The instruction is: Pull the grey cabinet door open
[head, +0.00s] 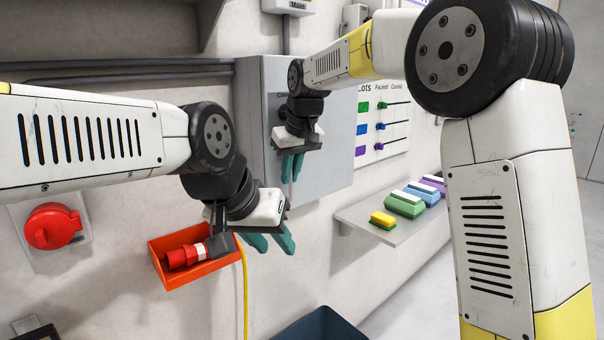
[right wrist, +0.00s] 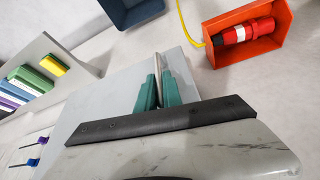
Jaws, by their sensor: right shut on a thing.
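The grey cabinet (head: 332,105) is mounted on the wall in the middle of the head view. It also shows in the right wrist view (right wrist: 100,103). Its door looks shut, with no gap that I can make out. My right gripper (head: 292,166) is in front of the door. Its green fingers (right wrist: 157,90) are shut on a thin upright handle (right wrist: 161,66), mostly hidden between them. My left gripper (head: 272,241) hangs lower, below the cabinet and away from the door, with its two green fingers apart and nothing seen between them.
An orange bin (head: 200,277) holding a red plug (head: 186,256) is beside my left gripper. A red socket (head: 53,226) is on the wall at left. A shelf (head: 372,235) with coloured blocks is at right. A dark bin (head: 322,326) is at the bottom.

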